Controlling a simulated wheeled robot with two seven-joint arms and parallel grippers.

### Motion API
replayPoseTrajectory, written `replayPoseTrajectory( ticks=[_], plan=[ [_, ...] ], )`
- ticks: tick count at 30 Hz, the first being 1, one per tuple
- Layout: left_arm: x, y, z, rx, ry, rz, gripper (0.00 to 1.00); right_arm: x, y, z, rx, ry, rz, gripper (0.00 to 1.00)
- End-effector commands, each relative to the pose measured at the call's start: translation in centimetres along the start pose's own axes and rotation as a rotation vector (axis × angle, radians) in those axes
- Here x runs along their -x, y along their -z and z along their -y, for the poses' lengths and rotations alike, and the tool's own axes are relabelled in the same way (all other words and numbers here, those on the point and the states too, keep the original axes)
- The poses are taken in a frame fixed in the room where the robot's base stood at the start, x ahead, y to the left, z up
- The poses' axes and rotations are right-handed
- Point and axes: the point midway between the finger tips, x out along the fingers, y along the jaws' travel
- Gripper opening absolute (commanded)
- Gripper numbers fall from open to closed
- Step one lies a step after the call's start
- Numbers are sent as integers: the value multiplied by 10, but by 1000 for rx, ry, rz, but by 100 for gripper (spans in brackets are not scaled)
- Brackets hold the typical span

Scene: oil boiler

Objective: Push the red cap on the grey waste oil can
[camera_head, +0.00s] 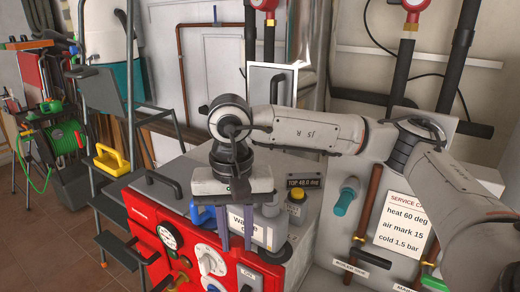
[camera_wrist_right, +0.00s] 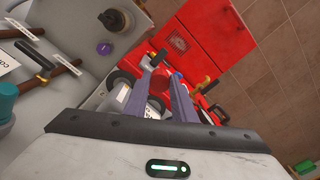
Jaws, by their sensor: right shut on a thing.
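My right gripper (camera_head: 235,246) points down over the boiler's top and hides part of what is below it. It also shows in the wrist view (camera_wrist_right: 161,70), where its two fingers stand a little apart and a patch of red shows between the tips. I take this for the red cap, held by the fingers, but its outline is hard to separate from the red boiler behind. A white label reading in part "WA" and "OIL" (camera_head: 260,234) shows behind the fingers. The grey can's outline is mostly hidden. My left gripper is out of view.
The red boiler (camera_head: 151,238) has a gauge and dials on its front. A blue handle (camera_head: 201,214) stands close left of the fingers. A yellow button (camera_head: 296,195), a teal knob (camera_head: 346,196) and pipes are to the right. A yellow-handled thing (camera_head: 112,160) sits left.

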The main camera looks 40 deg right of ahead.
Motion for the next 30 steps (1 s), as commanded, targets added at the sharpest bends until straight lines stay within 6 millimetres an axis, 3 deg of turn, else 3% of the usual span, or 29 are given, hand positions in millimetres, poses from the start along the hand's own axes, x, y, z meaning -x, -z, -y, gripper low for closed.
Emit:
replayPoseTrajectory(
  ticks=[1, 6, 12, 15, 21, 30],
  plan=[
    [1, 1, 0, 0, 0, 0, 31, 20, 20, -6, -172, 7, -7, 3],
    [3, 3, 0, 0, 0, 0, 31, 74, 63, -30, -722, 8, -3, 3],
    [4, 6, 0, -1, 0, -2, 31, 124, 91, -57, -1207, 5, 1, 3],
    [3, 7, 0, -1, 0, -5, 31, 138, 97, -66, -1351, 3, 1, 3],
    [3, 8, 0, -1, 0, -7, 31, 146, 101, -73, -1457, -2, 0, 3],
    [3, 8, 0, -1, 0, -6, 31, 130, 101, -73, -1456, -3, 0, 3]
  ],
)
